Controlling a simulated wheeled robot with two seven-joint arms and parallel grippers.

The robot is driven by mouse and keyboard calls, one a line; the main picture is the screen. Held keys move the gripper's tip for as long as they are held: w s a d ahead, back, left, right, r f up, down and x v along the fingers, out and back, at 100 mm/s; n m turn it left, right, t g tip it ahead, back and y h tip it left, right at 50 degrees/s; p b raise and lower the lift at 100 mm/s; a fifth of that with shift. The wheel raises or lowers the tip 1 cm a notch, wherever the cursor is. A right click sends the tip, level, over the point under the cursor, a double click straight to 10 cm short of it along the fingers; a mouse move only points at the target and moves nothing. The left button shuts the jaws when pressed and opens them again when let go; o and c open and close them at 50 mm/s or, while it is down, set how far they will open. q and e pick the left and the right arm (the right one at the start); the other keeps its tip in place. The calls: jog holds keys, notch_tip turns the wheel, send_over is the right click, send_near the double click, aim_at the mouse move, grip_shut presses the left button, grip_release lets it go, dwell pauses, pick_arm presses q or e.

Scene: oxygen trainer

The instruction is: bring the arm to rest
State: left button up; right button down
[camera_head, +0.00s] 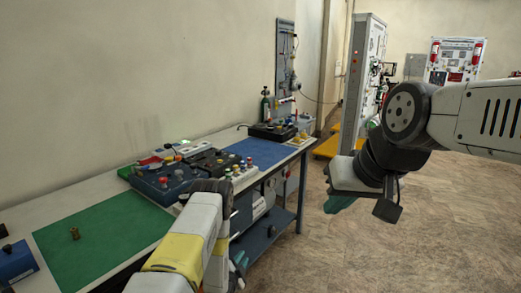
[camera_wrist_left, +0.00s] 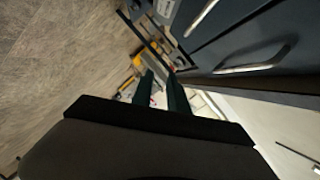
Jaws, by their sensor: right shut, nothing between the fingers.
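My left arm comes in from the bottom of the head view, with yellow and white links. Its gripper (camera_head: 239,264) hangs low beside the table's front edge, partly hidden behind the arm. In the left wrist view its two dark green fingers (camera_wrist_left: 161,88) stand a little apart with nothing between them. My right arm comes in from the right, and its gripper (camera_head: 341,203) hangs over the open floor with its teal fingers shut and empty. Both grippers are apart from the things on the table.
A tall cabinet (camera_head: 360,75) stands behind. The floor at right is clear.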

pick_arm(q)
jog(key=w+a+r+n+g+y, duration=0.1)
jog(key=w+r+n, duration=0.1)
jog(key=r, duration=0.6)
jog(key=w+a+r+n, duration=0.1)
jog(key=w+a+r, duration=0.15)
jog(key=r, duration=0.45)
jog(key=w+a+r+n+g+y, duration=0.1)
jog(key=w+r+n, duration=0.15)
jog(key=r, duration=0.55)
jog(key=s+a+r+n+g, duration=0.15)
jog(key=s+r, duration=0.25)
jog(key=r, duration=0.6)
jog(key=s+r+n+g, duration=0.2)
jog(key=s+r+n, duration=0.2)
jog(key=s+r, duration=0.9)
jog(key=s+r+n+g, duration=0.2)
jog(key=s+r+g, duration=0.1)
jog(key=s, duration=1.9)
jog(key=shift+a+n, duration=0.3)
jog(key=shift+a, duration=0.15)
